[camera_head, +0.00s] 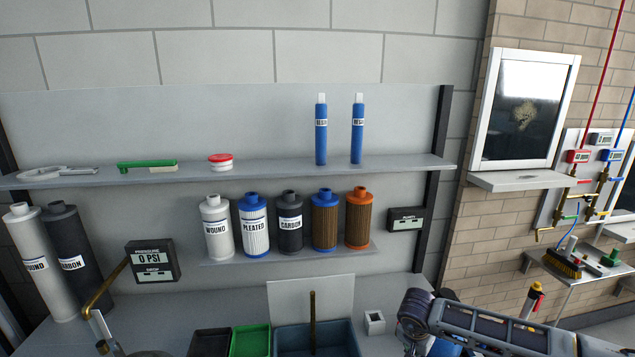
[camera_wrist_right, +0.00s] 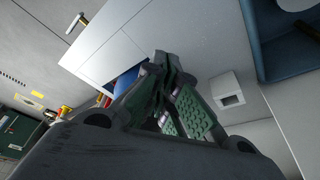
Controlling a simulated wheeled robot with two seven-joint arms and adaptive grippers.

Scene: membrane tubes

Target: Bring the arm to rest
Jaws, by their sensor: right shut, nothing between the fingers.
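My right arm (camera_head: 490,325) comes in at the lower right of the head view, bent over the front of the counter. My right gripper (camera_wrist_right: 172,68) shows in the right wrist view, its green-padded fingers shut with nothing between them. It points down past the counter, beside a small white box (camera_wrist_right: 226,97). The gripper itself is not clear in the head view. Two blue tubes (camera_head: 321,134) (camera_head: 357,133) stand upright on the upper shelf, away from my arm.
A blue basin (camera_head: 285,338), a green tray (camera_head: 250,341) and a black tray (camera_head: 209,343) sit at the counter's front. The small white box (camera_head: 374,322) stands between basin and arm. Several filter cartridges (camera_head: 290,222) line the lower shelf. A side table (camera_head: 555,268) is at right.

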